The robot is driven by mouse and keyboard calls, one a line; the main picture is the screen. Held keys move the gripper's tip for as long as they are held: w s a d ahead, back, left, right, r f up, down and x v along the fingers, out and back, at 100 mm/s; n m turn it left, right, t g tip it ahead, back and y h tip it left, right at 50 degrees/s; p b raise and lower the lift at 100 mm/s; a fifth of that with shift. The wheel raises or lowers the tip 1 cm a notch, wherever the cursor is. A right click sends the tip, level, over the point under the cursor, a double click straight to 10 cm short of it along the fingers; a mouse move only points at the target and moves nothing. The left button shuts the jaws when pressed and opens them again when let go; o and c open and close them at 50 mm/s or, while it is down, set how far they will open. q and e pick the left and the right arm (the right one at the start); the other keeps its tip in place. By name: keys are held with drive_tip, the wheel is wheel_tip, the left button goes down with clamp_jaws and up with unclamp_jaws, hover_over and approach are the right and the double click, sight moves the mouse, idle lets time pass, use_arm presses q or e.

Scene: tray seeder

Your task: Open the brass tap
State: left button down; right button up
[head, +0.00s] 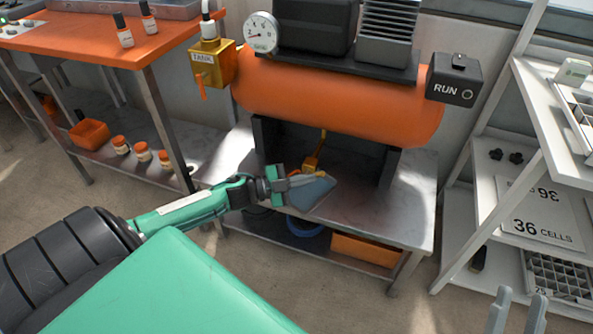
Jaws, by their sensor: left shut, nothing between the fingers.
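A small brass tap (312,162) hangs under the middle of the orange tank, with a thin yellow stem above it. My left gripper (322,176) reaches in from the left just below and in front of this tap. Its fingers are shut with nothing between them. I cannot tell whether a fingertip touches the tap. A larger brass valve block (212,62) marked TANK, with an orange lever pointing down, sits at the tank's left end. My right gripper (517,312) shows only as two grey fingertips at the bottom right, apart and empty.
The orange tank (335,98) stands on a metal bench (405,205), with a gauge (262,33) and a RUN box (454,80). A blue-grey piece (311,194) lies below the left gripper. An orange table (100,38) is left, white shelves (500,230) right.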

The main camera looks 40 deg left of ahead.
drive_tip(key=s+a+f+g+h+p, duration=0.1)
drive_tip(key=s+a+f+g+p, duration=0.1)
drive_tip(key=f+g, duration=0.45)
drive_tip(key=s+a+f+g+p, duration=0.2)
drive_tip(key=a+f+g, duration=0.15)
drive_tip(key=f, duration=0.65)
use_arm(q)
drive_tip(key=m+g+y+p, duration=0.1)
drive_tip(key=p, duration=0.1)
drive_tip(key=d+m+g+y+p, duration=0.1)
drive_tip(key=p, duration=0.1)
drive_tip(key=shift+w+f, duration=0.15)
drive_tip(key=shift+f, duration=0.15)
use_arm(e)
drive_tip(key=s+d+g+h, duration=0.2)
drive_tip(key=d+g+h, duration=0.2)
drive_tip(key=d+g, duration=0.3)
drive_tip(key=d, duration=0.2)
drive_tip(key=shift+s+d+f, duration=0.3)
drive_tip(key=shift+s+f, duration=0.05)
drive_tip(key=shift+f, duration=0.05)
